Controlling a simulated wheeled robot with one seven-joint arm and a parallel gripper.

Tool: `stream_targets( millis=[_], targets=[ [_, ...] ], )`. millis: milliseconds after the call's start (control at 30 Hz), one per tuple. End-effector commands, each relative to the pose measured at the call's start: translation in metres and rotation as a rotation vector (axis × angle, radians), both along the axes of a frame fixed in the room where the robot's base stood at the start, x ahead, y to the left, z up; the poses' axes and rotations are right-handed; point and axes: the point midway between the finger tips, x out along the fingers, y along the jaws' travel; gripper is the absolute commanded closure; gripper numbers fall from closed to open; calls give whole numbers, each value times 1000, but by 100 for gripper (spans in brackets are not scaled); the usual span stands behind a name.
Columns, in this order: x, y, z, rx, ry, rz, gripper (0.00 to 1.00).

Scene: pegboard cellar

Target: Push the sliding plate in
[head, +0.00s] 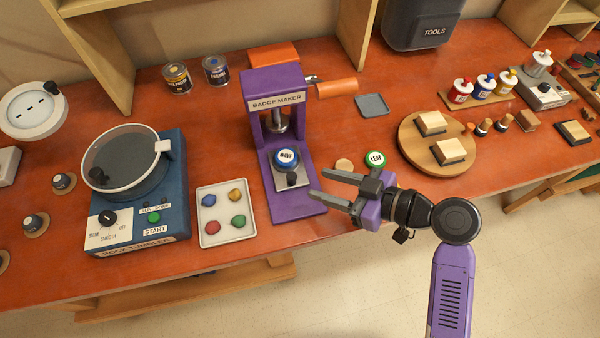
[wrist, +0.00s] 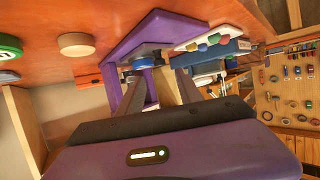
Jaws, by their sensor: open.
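The purple badge maker (head: 268,110) stands upright on the orange-red bench. Its grey sliding plate (head: 303,182) sticks out at the front of the base, with a black knob (head: 292,179) and a blue WAVE badge (head: 287,158) on it. My gripper (head: 318,184) is open and empty, to the right of the sliding plate and knob in the head view, its fingers pointing left. In the wrist view the badge maker (wrist: 125,48) is ahead beyond the fingers, and a blue round edge (wrist: 143,63) shows between them. I cannot tell whether a fingertip touches the plate.
A tray of coloured stones (head: 226,228) and a rock tumbler (head: 140,195) stand left of the badge maker. A green LEAF badge (head: 375,159) and a wooden disc (head: 344,165) lie on its right, near my gripper. A round wooden board (head: 412,150) holds two stamp-like blocks.

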Motion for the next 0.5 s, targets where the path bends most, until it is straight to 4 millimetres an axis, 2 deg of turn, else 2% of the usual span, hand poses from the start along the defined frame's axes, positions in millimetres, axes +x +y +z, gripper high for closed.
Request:
stream_targets(
  millis=[300, 500],
  targets=[
    [20, 39, -16, -1, 3, 2, 58],
    [30, 55, -25, -2, 1, 0, 58]
  ],
)
